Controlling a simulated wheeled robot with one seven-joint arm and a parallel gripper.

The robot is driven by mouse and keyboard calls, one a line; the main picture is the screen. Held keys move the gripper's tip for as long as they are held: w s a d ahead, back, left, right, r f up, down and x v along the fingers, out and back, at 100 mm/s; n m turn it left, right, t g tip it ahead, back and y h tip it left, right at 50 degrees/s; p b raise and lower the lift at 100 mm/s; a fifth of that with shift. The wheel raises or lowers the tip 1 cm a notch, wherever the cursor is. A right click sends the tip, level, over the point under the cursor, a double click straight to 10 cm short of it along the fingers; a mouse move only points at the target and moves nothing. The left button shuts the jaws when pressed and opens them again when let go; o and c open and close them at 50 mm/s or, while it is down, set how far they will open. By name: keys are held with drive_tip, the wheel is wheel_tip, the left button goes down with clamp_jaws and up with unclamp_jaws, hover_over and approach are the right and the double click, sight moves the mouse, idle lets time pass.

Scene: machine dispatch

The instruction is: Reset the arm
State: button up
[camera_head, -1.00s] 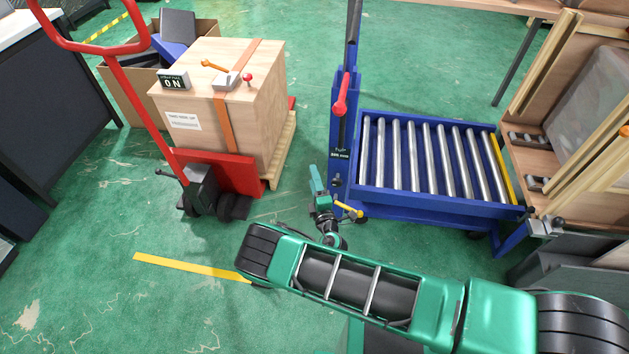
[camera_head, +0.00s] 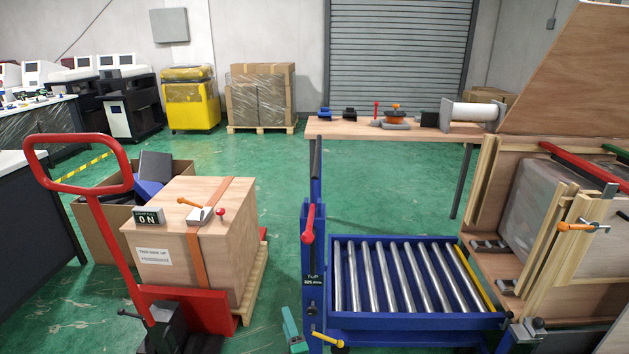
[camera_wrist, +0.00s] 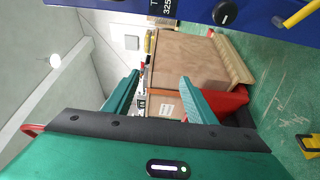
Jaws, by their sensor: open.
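My gripper (camera_wrist: 160,92) is open and empty in the wrist view, its two green fingers apart with the wooden crate visible beyond them. In the head view only a green tip of my gripper (camera_head: 293,330) shows at the bottom edge, left of the blue roller cart. The crate (camera_head: 190,240) stands on a pallet on the red pallet jack (camera_head: 200,308); an orange strap runs over it. The crate also shows in the wrist view (camera_wrist: 190,62), apart from the fingers.
The blue roller cart (camera_head: 420,322) stands right of my gripper, with an upright post (camera_head: 313,235) close beside it. An open wooden case (camera_head: 485,255) is at the right. A workbench (camera_head: 385,127) with tools stands behind. Green floor is clear between the crate and bench.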

drive_tip(key=w+d+r+m+h, duration=0.5)
drive_tip(key=d+r+h, duration=0.15)
drive_tip(key=d, duration=0.25)
drive_tip(key=w+d+r+m+h, duration=0.55)
drive_tip(key=d+r, duration=0.25)
drive_tip(key=d, duration=0.2)
drive_tip(key=s+d+r+m+g+h, duration=0.2)
drive_tip(key=d+r+m+g, duration=0.15)
drive_tip(key=d, duration=0.45)
drive_tip(key=s+d+r+m+g+h, duration=0.2)
drive_tip(key=d+r+m+g, duration=0.15)
drive_tip(key=d, duration=0.45)
drive_tip(key=s+d+r+m+g+h, duration=0.1)
drive_tip(key=s+d+r+m+g, duration=0.2)
drive_tip(key=d, duration=0.6)
drive_tip(key=s+d+r+m+g+y, duration=0.2)
drive_tip(key=s+d+r+m+g, duration=0.15)
drive_tip(key=s+d, duration=0.4)
drive_tip(key=s+d+r+m+g+y, duration=0.2)
drive_tip(key=s+d+r+m+g, duration=0.15)
drive_tip(key=s, duration=0.65)
drive_tip(key=s+a+r+y, duration=0.2)
drive_tip(key=s+r+y, duration=0.1)
drive_tip(key=s, duration=0.9)
drive_tip(key=s+a+r+y, duration=0.3)
drive_tip(key=s+r+y, duration=0.1)
drive_tip(key=s, duration=0.9)
drive_tip(key=shift+s+r+m, duration=0.25)
drive_tip(key=shift+r+m, duration=0.1)
drive_tip(key=shift+r, duration=0.3)
